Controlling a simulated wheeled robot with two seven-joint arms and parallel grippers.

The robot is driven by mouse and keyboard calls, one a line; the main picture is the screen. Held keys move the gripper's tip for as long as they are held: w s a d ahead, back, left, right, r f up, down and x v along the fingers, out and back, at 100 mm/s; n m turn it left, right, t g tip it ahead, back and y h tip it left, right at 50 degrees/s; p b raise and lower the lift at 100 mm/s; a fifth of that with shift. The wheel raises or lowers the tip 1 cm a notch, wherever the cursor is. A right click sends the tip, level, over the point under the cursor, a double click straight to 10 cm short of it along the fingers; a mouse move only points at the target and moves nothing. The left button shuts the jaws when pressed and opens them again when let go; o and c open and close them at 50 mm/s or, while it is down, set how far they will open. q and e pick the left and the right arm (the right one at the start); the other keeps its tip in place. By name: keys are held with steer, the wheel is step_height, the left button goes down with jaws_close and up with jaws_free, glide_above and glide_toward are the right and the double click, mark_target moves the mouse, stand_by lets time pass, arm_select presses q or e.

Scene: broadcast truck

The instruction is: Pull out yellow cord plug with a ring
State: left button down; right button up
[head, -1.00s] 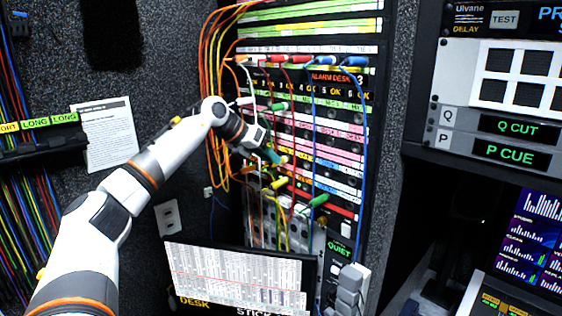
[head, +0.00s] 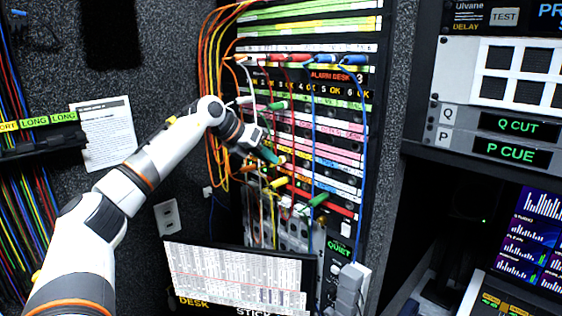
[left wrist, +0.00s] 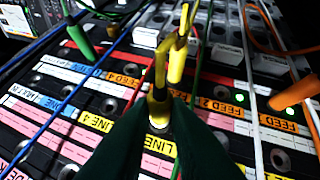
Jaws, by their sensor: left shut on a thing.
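In the left wrist view my left gripper (left wrist: 160,127) has its two dark green fingers closed around the lower part of a yellow plug (left wrist: 160,88). The plug stands up from the jack panel beside the yellow LINE 4 label, with a pale metal ring at its foot. I cannot tell whether it is still seated in its jack. Another yellow plug (left wrist: 178,58) stands just behind it. In the head view my left gripper (head: 272,157) is at the middle rows of the patch panel (head: 335,142), and its fingertips hide the held plug. My right gripper is not in view.
A green plug (left wrist: 81,42) is to the left and an orange plug (left wrist: 296,92) to the right. Several loose cords cross the panel, including a blue cord (head: 312,120). A printed chart (head: 235,275) stands below, and a control console (head: 500,110) is at the right.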

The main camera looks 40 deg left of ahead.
arm_select(q)
steer(key=shift+s+a+b, duration=0.15)
steer(key=shift+s+b, duration=0.45)
steer(key=shift+s, duration=0.7)
stand_by(0.6)
steer(key=shift+s+a+b, duration=0.1)
steer(key=shift+s+b, duration=0.6)
steer(key=shift+s, duration=0.9)
steer(key=shift+s, duration=0.1)
steer(key=shift+s+a+b, duration=0.15)
steer(key=shift+s+b, duration=0.5)
steer(key=shift+s, duration=0.75)
